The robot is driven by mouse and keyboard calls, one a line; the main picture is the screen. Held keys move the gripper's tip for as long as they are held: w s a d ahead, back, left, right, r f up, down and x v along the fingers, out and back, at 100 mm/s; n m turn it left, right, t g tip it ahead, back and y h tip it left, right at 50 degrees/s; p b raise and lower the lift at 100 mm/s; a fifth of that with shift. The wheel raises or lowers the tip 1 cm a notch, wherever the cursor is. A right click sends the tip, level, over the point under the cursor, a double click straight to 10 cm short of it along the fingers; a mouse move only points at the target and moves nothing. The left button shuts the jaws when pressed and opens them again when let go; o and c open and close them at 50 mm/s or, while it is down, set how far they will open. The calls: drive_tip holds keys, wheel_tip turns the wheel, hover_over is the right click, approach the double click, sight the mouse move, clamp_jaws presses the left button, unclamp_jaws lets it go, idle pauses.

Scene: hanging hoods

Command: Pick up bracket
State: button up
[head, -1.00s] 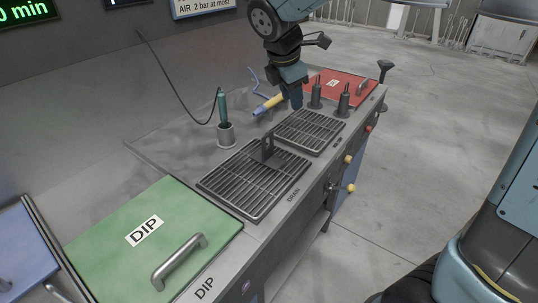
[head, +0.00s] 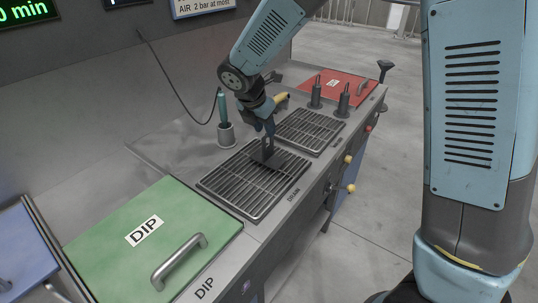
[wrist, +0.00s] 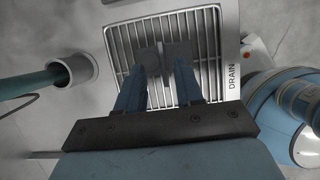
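The bracket is a dark angled plate (head: 272,159) on the near drain grate (head: 232,188), its upright part rising toward my gripper. My gripper (head: 267,137) is directly above it, pointing down, with its fingertips at the upright part. In the wrist view the two blue fingers of my gripper (wrist: 163,70) are apart, with dark grey shapes at their tips over the grate. I cannot clearly separate the bracket from the fingertips there, nor see contact. My gripper looks open.
A grey cup (head: 226,135) with a teal-handled tool stands left of the grate. A green DIP lid (head: 120,240) with a handle lies in front. Two dark posts (head: 343,104) and a red lid (head: 340,84) are behind. A second grate (head: 311,131) is clear.

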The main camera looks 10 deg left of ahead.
sight(269, 147)
drive_tip(key=shift+s+x, duration=0.2)
drive_tip(key=shift+x, duration=2.6)
drive_tip(key=shift+d, duration=0.15)
clamp_jaws()
